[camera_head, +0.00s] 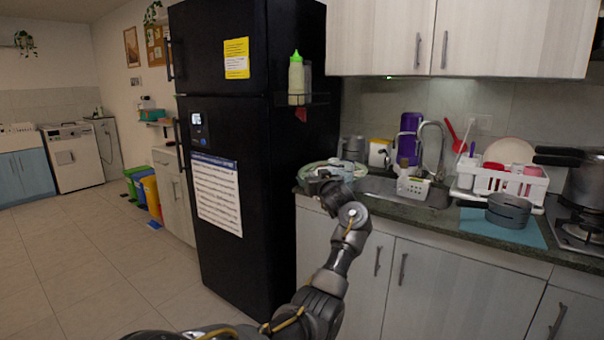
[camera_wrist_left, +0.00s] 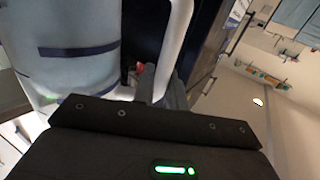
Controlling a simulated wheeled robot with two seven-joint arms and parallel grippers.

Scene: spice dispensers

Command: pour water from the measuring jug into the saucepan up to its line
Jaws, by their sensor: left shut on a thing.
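My left gripper (camera_head: 328,188) is at the counter's left end, in front of the fridge's right side. In the left wrist view, its fingers (camera_wrist_left: 162,88) are shut on the pale handle of a large pale jug (camera_wrist_left: 75,25) with a dark blue band around it. The jug's rim and contents are out of that view, so I cannot tell its water level. In the head view I cannot make out the jug clearly. A large metal pan with a black handle (camera_head: 588,182) stands on the hob at the far right. Its inside and any line are hidden. My right gripper is not in view.
A grey round pot (camera_head: 508,212) sits on a blue mat (camera_head: 470,226). Behind it is a white dish rack (camera_head: 500,184) with dishes. The sink (camera_head: 400,190) and tap are left of it. The black fridge (camera_head: 235,150) stands left of the counter; wall cupboards hang above.

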